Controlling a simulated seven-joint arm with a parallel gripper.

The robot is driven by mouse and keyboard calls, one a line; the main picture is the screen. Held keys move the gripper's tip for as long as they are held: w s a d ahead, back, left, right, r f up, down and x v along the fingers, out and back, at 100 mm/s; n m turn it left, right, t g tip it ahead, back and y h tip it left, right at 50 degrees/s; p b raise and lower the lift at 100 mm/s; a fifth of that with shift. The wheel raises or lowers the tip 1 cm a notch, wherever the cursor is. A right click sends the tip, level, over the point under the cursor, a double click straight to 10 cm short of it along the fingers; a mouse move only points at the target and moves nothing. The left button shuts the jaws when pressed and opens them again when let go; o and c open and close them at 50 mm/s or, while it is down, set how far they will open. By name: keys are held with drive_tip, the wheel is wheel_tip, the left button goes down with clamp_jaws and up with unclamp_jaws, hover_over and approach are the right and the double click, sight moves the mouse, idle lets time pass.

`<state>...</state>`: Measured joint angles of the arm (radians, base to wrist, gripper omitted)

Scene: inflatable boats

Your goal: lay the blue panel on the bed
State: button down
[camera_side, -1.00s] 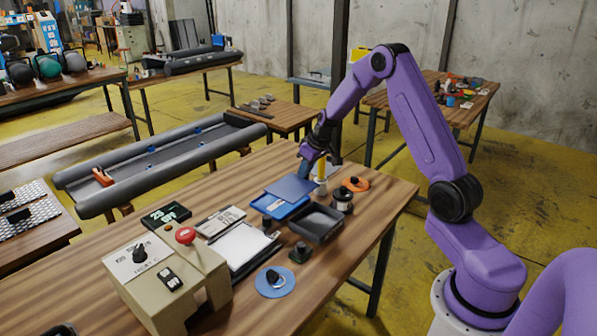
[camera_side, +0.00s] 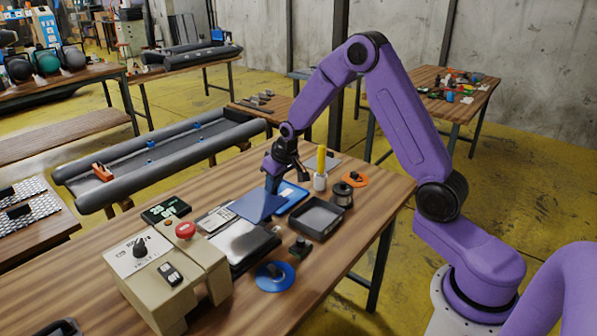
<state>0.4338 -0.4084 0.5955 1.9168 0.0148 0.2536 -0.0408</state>
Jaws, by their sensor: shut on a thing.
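My gripper (camera_side: 271,184) is shut on the edge of the blue panel (camera_side: 258,207), a thin flat sheet. The panel is over the near side of the blue tray (camera_side: 296,191) and by the far edge of the bed (camera_side: 240,241). The bed is a flat shiny grey plate in a dark frame behind the control box. The panel looks slightly tilted; I cannot tell its exact height or whether it touches anything. My gripper hides part of the tray.
A beige control box (camera_side: 165,272) with a red button (camera_side: 186,230) stands in front of the bed. A dark tray (camera_side: 318,217), a spool (camera_side: 342,194), a yellow stick (camera_side: 321,162) and a blue disc (camera_side: 274,276) are close by.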

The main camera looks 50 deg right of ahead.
sight(250, 201)
drive_tip(key=a, duration=0.2)
drive_tip(key=w+a, duration=0.1)
drive_tip(key=a, duration=0.1)
drive_tip(key=a+f, duration=0.1)
drive_tip(key=a, duration=0.1)
drive_tip(key=shift+w+a, duration=0.25)
drive_tip(key=shift+a, duration=0.15)
drive_tip(key=shift+f, duration=3.3)
drive_tip(key=shift+f, duration=0.5)
drive_tip(key=c, duration=0.6)
unclamp_jaws()
drive_tip(key=shift+w+d+r, duration=0.1)
drive_tip(key=shift+d+r, duration=0.05)
drive_tip(key=shift+r, duration=3.85)
